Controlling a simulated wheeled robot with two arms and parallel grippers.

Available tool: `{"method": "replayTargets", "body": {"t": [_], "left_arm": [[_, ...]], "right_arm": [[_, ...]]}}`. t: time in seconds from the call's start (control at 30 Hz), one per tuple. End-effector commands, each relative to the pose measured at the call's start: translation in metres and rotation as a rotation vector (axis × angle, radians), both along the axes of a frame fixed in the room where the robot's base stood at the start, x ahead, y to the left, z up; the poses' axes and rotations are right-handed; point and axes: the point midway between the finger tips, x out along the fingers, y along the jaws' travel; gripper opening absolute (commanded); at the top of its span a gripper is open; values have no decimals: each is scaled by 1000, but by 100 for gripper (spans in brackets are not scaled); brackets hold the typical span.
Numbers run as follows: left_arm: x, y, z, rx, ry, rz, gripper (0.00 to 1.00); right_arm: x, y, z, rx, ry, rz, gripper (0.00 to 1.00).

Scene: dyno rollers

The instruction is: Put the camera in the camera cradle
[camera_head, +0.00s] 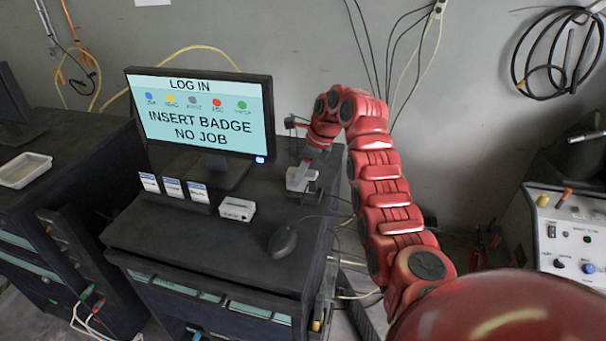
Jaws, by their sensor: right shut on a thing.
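My right gripper (302,171) reaches down at the right end of the black desk, right of the monitor. It is shut on a small grey thing, which looks to be the camera (297,180); the fingers hide much of it. A small light grey and dark holder, seemingly the camera cradle (312,187), sits on the desk right at the fingertips. I cannot tell from here whether the camera is seated in it or just above it. My left gripper is out of view.
A monitor (200,118) reading "INSERT BADGE NO JOB" stands left of the gripper. Several badges (172,187), a small white box (237,209) and a black mouse (282,242) are on the desk (165,235). A control panel (570,235) stands at right.

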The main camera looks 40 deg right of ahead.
Motion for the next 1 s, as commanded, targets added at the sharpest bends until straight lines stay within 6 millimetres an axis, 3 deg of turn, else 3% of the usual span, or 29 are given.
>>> {"method": "replayTargets", "body": {"t": [0.03,0.33,0.57,0.93,0.97,1.0], "left_arm": [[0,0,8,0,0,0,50],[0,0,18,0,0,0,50],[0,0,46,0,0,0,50],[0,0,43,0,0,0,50],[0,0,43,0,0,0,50],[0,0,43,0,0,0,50]], "right_arm": [[2,-3,3,1,7,0,0],[8,-15,-3,4,1,-2,0],[7,-15,-28,7,3,-2,0],[9,-15,-39,2,-2,-1,0],[9,-15,-39,2,-2,-1,53],[9,-16,-38,2,-3,-1,60]]}}
